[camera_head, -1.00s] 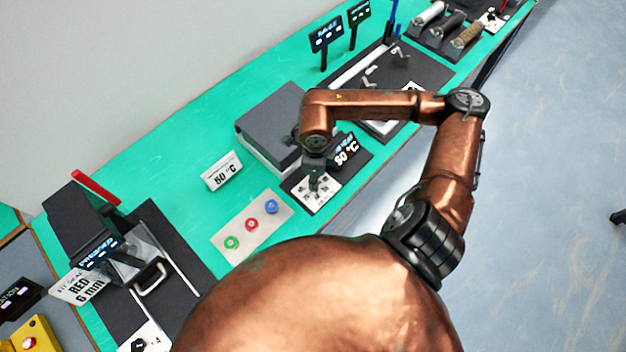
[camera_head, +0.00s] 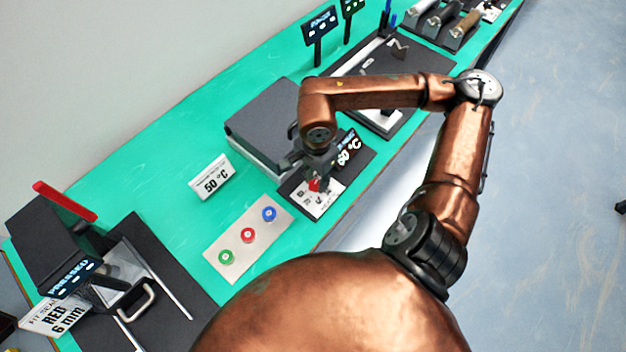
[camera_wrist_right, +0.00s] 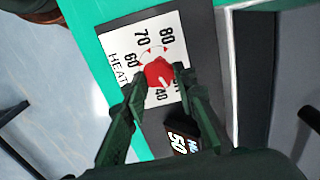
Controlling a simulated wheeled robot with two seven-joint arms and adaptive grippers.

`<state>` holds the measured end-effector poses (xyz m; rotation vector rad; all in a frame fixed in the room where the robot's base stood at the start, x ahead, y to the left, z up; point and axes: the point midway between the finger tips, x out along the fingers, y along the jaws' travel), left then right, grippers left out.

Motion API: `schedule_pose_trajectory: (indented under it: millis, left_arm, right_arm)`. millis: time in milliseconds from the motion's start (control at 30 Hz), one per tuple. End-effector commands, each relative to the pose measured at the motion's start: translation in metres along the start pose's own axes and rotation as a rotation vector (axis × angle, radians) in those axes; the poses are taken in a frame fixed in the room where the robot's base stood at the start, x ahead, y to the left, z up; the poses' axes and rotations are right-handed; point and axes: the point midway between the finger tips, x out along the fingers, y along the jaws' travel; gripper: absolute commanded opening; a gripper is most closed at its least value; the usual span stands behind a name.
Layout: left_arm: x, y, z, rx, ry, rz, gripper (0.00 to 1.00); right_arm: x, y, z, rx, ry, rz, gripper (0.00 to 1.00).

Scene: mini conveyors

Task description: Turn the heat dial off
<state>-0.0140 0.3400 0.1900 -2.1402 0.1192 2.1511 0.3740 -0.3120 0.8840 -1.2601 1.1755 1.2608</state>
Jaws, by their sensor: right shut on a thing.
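The red heat dial (camera_wrist_right: 158,70) sits on a white scale plate (camera_wrist_right: 173,42) marked HEAT, with numbers from 40 up to 80 around it. In the head view a bit of the dial (camera_head: 314,185) shows under my right gripper (camera_head: 318,180). My right gripper (camera_wrist_right: 159,76) is shut on the dial, one finger on each side. The dial's white mark points toward the lower right in the wrist view, but its exact setting is hard to read. My left gripper is not in view.
A grey box-shaped machine (camera_head: 268,112) stands just behind the dial. A 50 °C sign (camera_head: 212,178) and a panel with green, red and blue buttons (camera_head: 236,250) are to the left. A press with a red lever (camera_head: 66,200) stands further left.

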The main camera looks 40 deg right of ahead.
Motion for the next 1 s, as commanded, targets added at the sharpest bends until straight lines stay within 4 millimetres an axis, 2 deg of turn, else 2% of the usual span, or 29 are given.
schedule_pose_trajectory:
  millis: [100,400,1000]
  left_arm:
    - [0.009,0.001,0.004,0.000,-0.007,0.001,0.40]
    - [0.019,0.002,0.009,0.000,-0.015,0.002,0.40]
    - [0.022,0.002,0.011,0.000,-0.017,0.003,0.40]
  right_arm:
    - [0.003,-0.001,0.001,-0.091,-0.002,0.000,0.01]
    - [0.001,-0.002,0.001,-0.260,-0.002,-0.001,0.01]
    - [-0.001,-0.002,0.001,-0.330,-0.001,-0.002,0.01]
